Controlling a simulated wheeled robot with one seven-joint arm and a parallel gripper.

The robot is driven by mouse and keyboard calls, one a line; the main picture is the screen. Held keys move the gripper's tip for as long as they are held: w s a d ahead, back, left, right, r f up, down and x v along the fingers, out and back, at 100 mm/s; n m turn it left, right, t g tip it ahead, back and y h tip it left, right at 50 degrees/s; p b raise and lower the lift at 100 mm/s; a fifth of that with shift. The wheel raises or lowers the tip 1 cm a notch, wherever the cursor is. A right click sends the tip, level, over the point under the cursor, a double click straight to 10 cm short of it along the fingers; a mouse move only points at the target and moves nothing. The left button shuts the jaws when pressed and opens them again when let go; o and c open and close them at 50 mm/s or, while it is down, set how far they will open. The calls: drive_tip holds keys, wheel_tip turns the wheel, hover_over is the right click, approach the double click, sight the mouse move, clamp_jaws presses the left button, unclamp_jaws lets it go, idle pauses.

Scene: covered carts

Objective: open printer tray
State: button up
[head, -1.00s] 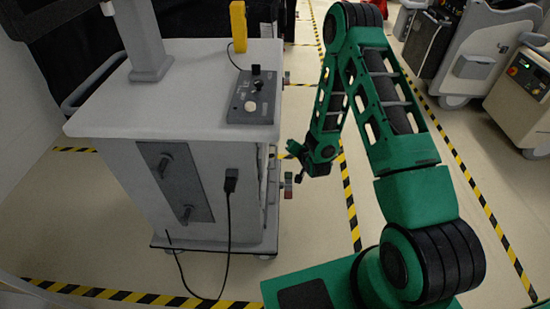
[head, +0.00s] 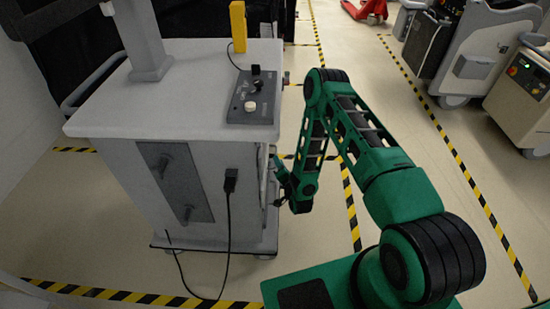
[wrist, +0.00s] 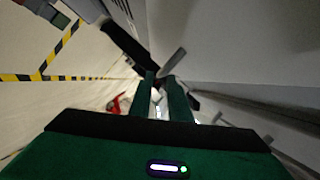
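The grey covered cart (head: 120,200) stands at the left of the head view; its right side is mostly turned away, and I cannot make out a printer tray there. My gripper (head: 277,172) is low beside that right side, partly hidden by its own wrist. In the wrist view my gripper (wrist: 161,78) has its two green fingers apart, with floor and blurred things showing between them. A light grey flat piece (wrist: 173,62) lies just beyond the fingertips; I cannot tell whether they touch. The cart's pale side fills the right of the wrist view.
On the cart top are a control box (head: 254,97), a yellow block (head: 238,26) and a grey post (head: 146,45). A black cable (head: 228,240) hangs down its front. Striped floor to its right is open. More carts (head: 483,50) and a red pallet truck (head: 365,11) stand farther back.

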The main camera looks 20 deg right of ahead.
drive_tip(key=x, duration=0.5)
drive_tip(key=shift+w+f, duration=0.1)
drive_tip(key=shift+w, duration=0.2)
drive_tip(key=shift+a, duration=0.1)
clamp_jaws()
